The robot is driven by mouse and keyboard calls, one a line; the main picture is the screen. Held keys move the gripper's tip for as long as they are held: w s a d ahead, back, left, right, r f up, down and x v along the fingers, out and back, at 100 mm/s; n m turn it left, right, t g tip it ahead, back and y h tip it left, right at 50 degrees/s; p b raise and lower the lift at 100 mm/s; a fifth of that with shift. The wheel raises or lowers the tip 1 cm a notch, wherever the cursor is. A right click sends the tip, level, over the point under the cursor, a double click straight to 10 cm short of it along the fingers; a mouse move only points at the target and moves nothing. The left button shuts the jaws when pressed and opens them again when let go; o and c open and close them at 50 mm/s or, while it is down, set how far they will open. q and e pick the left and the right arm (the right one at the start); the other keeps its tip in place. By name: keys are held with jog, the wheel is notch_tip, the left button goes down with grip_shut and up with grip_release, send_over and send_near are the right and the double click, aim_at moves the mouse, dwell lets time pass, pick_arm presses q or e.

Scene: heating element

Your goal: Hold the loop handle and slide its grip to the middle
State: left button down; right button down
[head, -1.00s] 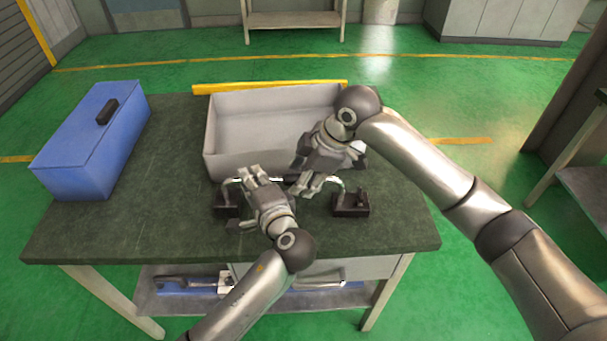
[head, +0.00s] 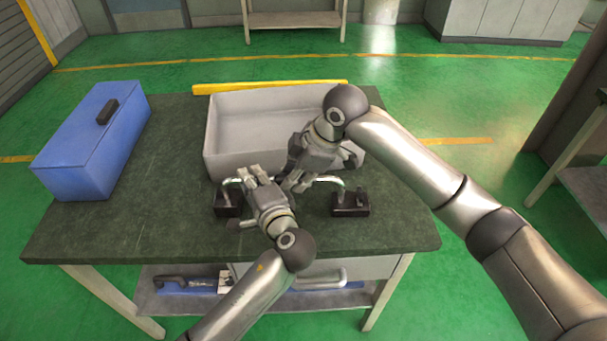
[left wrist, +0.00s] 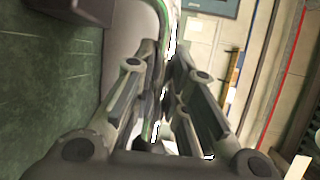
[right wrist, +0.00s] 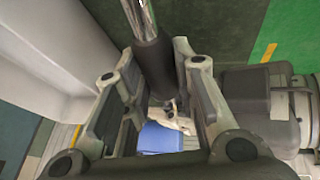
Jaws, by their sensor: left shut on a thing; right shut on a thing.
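The loop handle is a bent metal tube (head: 330,180) between a left black block (head: 228,204) and a right black block (head: 351,204) on the table. My left gripper (head: 253,174) is shut on the tube near its left end. A dark block and the pale tube (left wrist: 162,25) show in the left wrist view. My right gripper (head: 290,184) is shut on the black cylindrical grip (right wrist: 153,65), near the middle of the loop. The shiny tube (right wrist: 138,18) runs out of the grip in the right wrist view. In the head view the grip is mostly hidden by my grippers.
A grey open tray (head: 225,165) stands just behind the loop. A blue box (head: 75,160) with a black handle sits at the table's left. The table (head: 140,220) is clear at front left. A blue-and-grey item (head: 185,285) lies on the shelf below.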

jog(key=shift+a, duration=0.75)
jog(key=c, duration=1.2)
grip_release()
jog(key=shift+o, duration=0.2)
jog(key=shift+d+r, duration=0.1)
jog(key=v, duration=1.2)
pick_arm(q)
jog(key=c, duration=1.4)
grip_release()
jog(key=shift+o, duration=0.2)
